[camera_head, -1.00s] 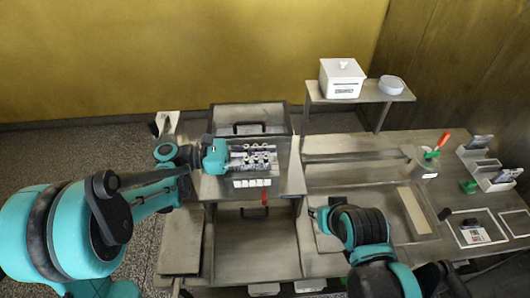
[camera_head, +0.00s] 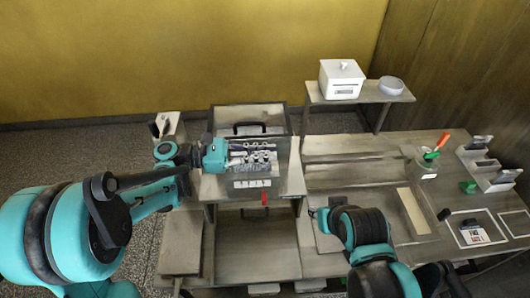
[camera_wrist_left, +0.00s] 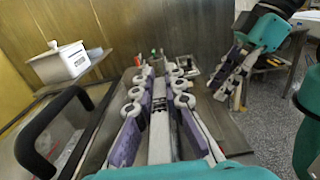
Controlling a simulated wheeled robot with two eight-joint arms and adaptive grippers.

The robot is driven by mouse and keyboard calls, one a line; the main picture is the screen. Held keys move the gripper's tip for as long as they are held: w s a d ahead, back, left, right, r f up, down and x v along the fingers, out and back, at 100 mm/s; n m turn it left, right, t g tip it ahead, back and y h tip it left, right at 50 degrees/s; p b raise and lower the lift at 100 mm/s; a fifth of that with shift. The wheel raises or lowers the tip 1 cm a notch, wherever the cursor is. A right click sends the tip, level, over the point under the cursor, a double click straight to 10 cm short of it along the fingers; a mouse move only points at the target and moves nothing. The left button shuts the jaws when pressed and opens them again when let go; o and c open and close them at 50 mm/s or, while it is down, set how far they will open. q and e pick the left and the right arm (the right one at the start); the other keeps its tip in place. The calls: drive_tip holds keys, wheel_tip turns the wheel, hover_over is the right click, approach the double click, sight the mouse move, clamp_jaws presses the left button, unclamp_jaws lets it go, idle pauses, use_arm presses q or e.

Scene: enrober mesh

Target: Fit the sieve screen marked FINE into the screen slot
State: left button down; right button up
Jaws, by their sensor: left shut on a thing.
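My left gripper (camera_head: 250,158) is over the top of the grey machine (camera_head: 288,184), in front of its black-handled box (camera_head: 278,118). No FINE mark is readable, and I cannot make out the screen slot.
A white lidded box (camera_head: 341,80) and a bowl (camera_head: 391,86) stand on a raised shelf (camera_head: 360,98). At right are a cup with a red-handled tool (camera_head: 434,153), a grey rack (camera_head: 488,172) and a framed area (camera_head: 465,216) holding a labelled item (camera_head: 474,234).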

use_arm(q)
drive_tip(key=shift+r+p, duration=1.85)
drive_tip(key=shift+r, duration=0.85)
drive_tip(key=shift+b, duration=0.35)
drive_tip(key=shift+f+b, duration=3.05)
drive_tip(key=shift+f, duration=0.55)
drive_tip(key=c, duration=1.5)
unclamp_jaws()
drive_tip(key=a, duration=1.2)
